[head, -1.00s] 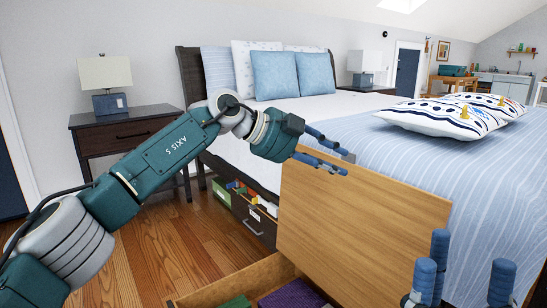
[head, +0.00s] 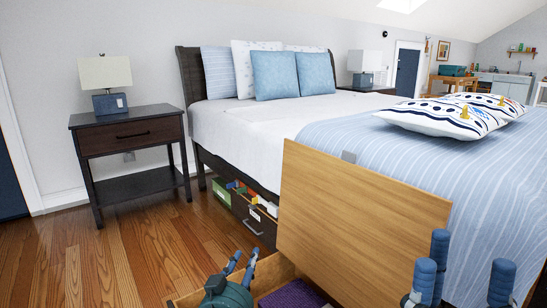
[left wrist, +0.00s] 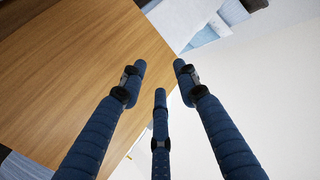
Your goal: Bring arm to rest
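My left gripper (head: 242,262) is low in the head view, beside the upright wooden panel (head: 360,220) and over the open wooden drawer or box (head: 190,298). In the left wrist view its three blue fingers (left wrist: 160,85) are spread, with nothing between them. The panel fills the left of that view; I see no finger gripping it. My right gripper (head: 462,265) shows at the lower right of the head view, in front of the bed. Its blue fingers point up, stand apart and hold nothing visible.
The bed (head: 250,128) with a striped blue cover (head: 400,155) lies behind the panel. Bins with small items (head: 240,195) sit under the bed. A dark nightstand (head: 128,140) with a lamp (head: 107,85) stands at left. Wooden floor (head: 110,255) at the left front is clear.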

